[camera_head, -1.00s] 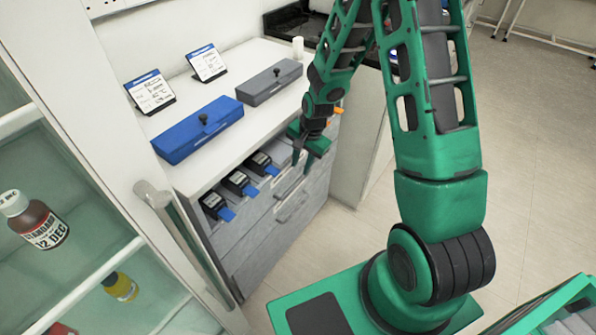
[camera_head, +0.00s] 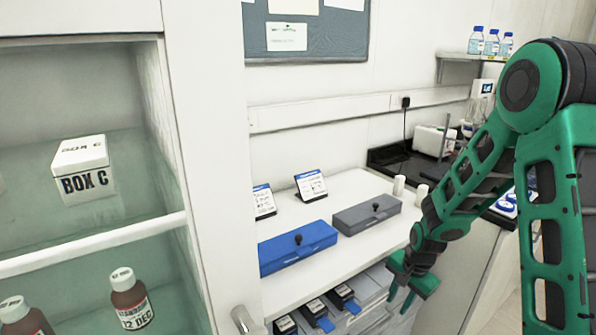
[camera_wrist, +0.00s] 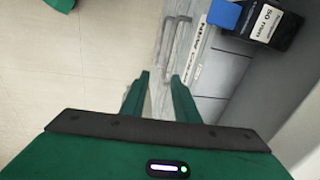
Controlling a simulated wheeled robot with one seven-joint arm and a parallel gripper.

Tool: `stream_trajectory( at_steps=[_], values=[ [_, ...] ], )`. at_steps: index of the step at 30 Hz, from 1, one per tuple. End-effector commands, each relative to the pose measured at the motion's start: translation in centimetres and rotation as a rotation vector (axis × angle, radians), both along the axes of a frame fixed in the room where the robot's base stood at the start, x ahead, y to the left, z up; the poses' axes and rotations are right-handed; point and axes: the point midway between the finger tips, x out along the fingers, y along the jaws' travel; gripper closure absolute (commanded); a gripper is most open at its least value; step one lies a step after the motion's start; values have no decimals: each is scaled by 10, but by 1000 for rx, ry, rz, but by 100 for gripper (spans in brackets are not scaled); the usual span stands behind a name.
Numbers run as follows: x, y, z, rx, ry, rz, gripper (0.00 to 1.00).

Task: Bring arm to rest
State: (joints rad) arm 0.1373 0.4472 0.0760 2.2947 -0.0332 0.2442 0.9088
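My green arm stands at the right of the head view, bent down towards the white counter. My gripper (camera_head: 408,290) hangs beside the counter's front edge, near the drawers. In the wrist view my gripper (camera_wrist: 160,85) shows two green fingers standing apart with nothing between them. Past them are pale floor and grey drawer fronts with handles (camera_wrist: 178,45).
A blue box (camera_head: 298,250) and a grey box (camera_head: 366,214) lie on the counter (camera_head: 375,185). Several black cartridges with blue tabs, one here (camera_head: 345,299), sit below its edge. A glass-shelved cabinet (camera_head: 185,120) with bottles and BOX C (camera_head: 84,172) stands at left.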

Motion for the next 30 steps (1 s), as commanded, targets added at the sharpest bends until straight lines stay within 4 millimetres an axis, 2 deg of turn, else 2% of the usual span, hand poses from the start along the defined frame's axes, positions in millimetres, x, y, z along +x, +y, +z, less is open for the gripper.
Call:
stream_trajectory(
  at_steps=[1,6,11,15,24,30],
  values=[
    [-6,-11,17,-20,-3,15,72],
    [-42,-46,68,-87,23,91,72],
    [-82,-72,111,-130,52,152,72],
    [-122,-89,145,-150,78,203,72],
    [-217,-106,198,-140,122,305,72],
    [-274,-104,217,-103,134,371,72]
  ],
)
